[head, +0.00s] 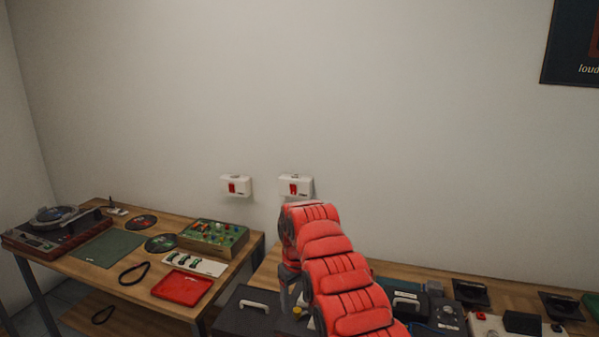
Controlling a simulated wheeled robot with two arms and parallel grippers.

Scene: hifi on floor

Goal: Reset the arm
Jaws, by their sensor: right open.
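My right arm, in red padded segments, rises from the bottom edge right of centre and bends at its top in front of the wall. Below that bend, my right gripper (291,296) hangs at the arm's left side, small, dark and partly hidden. It is open, and I see nothing held in it. It is over the left part of the right-hand bench (420,270). My left arm and gripper are not in view.
The left table (120,275) holds a turntable (52,222), a green mat (108,247), a green board (213,237) and a red tray (182,287). Dark cases (247,312) and devices crowd the right bench. Two white boxes (236,187) are on the wall; the space above is clear.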

